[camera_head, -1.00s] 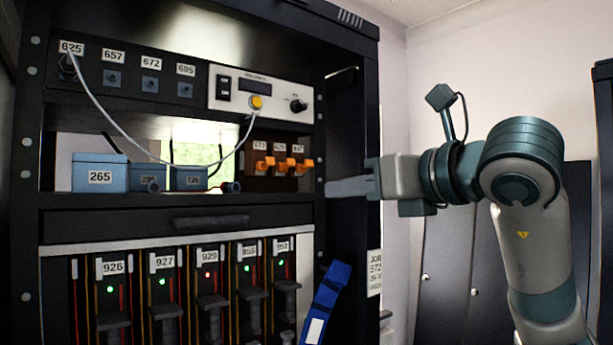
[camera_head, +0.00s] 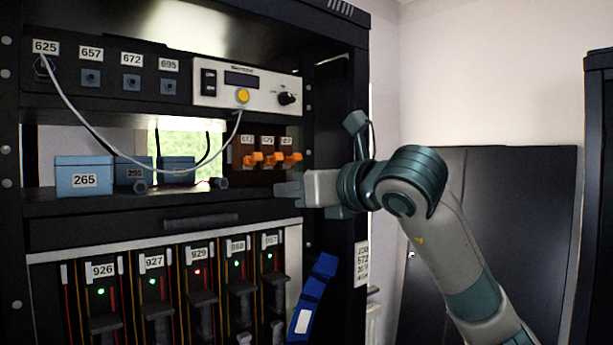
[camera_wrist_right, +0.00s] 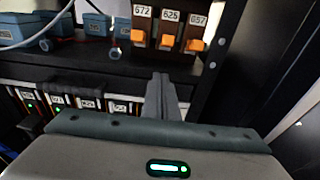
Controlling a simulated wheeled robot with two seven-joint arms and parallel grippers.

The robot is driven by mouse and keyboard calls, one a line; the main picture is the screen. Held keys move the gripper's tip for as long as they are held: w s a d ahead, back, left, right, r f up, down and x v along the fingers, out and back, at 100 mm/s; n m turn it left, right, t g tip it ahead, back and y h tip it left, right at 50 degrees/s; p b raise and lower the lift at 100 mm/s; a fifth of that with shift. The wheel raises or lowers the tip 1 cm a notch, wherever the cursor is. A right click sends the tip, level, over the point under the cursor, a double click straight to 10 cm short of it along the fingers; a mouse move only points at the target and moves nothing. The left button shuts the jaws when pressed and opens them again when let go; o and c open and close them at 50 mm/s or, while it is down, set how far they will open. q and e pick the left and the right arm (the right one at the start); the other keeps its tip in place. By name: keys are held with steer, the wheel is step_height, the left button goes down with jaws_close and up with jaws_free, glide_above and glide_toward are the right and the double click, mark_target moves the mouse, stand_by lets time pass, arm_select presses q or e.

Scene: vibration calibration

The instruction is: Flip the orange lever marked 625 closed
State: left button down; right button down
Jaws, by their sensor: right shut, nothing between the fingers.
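Three orange levers sit in a row on a brown panel at the right of the rack's shelf. The wrist view labels them 672, 625 and 657, so the middle orange lever (camera_head: 271,160) is 625; it also shows in the right wrist view (camera_wrist_right: 168,42). All three jut out from the panel. My right gripper (camera_head: 281,190) is shut and empty, just below and in front of the levers, apart from them. In the right wrist view its fingertips (camera_wrist_right: 160,77) are below the 625 lever. My left gripper is out of view.
Blue box 265 (camera_head: 84,178) and smaller blue boxes stand left on the shelf. A white cable (camera_head: 95,130) droops from the socket marked 625 to a white control unit (camera_head: 247,88). The rack's right post (camera_head: 308,130) stands beside the levers. A blue strap-like object (camera_head: 314,295) is below.

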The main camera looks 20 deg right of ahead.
mark_target(275, 159)
arm_select(q)
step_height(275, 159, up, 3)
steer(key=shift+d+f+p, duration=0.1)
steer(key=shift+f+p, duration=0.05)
steer(key=shift+p, duration=0.8)
arm_select(e)
steer(key=r, duration=0.3)
steer(key=shift+w+a+r, duration=0.15)
steer(key=shift+w+r, duration=0.2)
steer(key=shift+w, duration=0.05)
